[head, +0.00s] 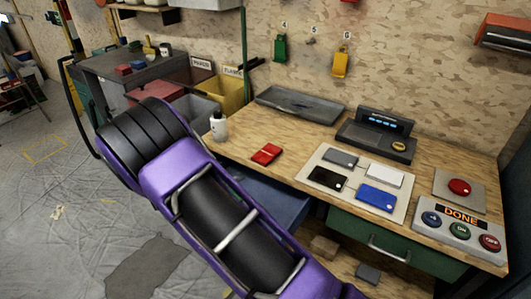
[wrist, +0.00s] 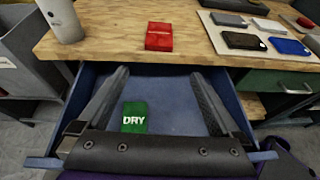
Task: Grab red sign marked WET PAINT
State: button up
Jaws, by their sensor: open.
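A small red block-like sign (head: 266,154) lies flat near the front edge of the wooden workbench; it also shows in the wrist view (wrist: 158,37). Any lettering on it is too small to read. My gripper (wrist: 160,75) is open and empty, its two dark fingers spread over the open blue drawer and pointing toward the bench edge. The red sign is beyond the fingertips, roughly centred between them, and not touched. A green sign marked DRY (wrist: 135,117) lies in the drawer below, between the fingers. In the head view my purple arm hides the gripper.
The blue drawer (head: 262,195) is pulled out under the bench (head: 235,149). A button panel (head: 460,237) sits at far right.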

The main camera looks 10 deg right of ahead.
send_near(260, 159)
jog(key=x, duration=0.2)
jog(key=shift+x, duration=3.1)
jog(key=shift+a, duration=0.1)
jog(key=shift+c, duration=0.2)
